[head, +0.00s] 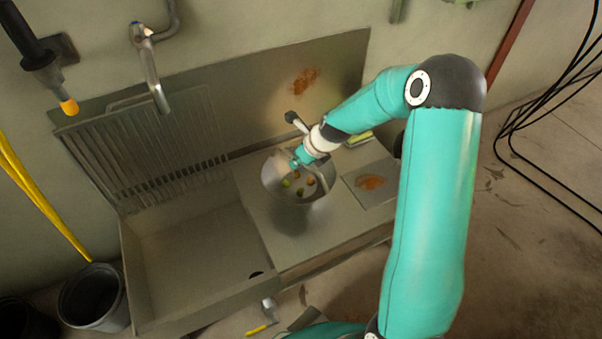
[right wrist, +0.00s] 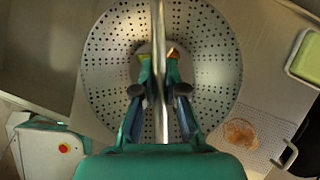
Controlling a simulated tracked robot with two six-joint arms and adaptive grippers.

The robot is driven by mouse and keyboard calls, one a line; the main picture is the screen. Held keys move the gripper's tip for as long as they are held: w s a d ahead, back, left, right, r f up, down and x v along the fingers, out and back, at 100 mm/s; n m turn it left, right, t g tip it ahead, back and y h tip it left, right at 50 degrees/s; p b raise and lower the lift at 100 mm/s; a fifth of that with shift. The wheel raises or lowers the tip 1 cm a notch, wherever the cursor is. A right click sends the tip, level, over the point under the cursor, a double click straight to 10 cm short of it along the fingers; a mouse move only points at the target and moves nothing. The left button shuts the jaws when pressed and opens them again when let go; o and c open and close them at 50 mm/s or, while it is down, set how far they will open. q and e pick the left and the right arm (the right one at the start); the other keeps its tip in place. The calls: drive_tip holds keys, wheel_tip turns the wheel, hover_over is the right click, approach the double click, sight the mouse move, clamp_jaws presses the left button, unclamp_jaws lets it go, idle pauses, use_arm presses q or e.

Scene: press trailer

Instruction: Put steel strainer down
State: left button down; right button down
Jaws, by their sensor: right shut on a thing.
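The steel strainer (head: 325,192) is a round perforated bowl over the counter right of the sink basin, with several small green and orange pieces inside. In the right wrist view the strainer (right wrist: 213,60) fills the middle, and its bar handle (right wrist: 158,20) crosses over the bowl. My right gripper (head: 298,161) is shut on this handle, and its fingers also show in the right wrist view (right wrist: 159,88). The bowl looks upright. I cannot tell whether its underside touches the counter. The fingers and handle hide part of the contents. My left gripper is not in view.
The steel counter (head: 290,245) is bare in front of the strainer. Left of it are the empty sink basin (head: 195,260) and ribbed drainboard (head: 140,140). A rust-stained plate (head: 370,182) lies to the right. A green box (right wrist: 306,58) is near the right edge. A faucet (head: 152,75) hangs behind.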

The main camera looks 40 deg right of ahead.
drive_tip(key=b, duration=0.3)
hover_over(298, 183)
wheel_tip(298, 183, down, 4)
drive_tip(key=shift+f, duration=0.15)
drive_tip(key=shift+s, duration=0.1)
drive_tip(key=c, duration=1.2)
unclamp_jaws()
drive_tip(key=shift+c, duration=0.2)
drive_tip(key=p+v, duration=0.5)
drive_tip(key=v, duration=0.7)
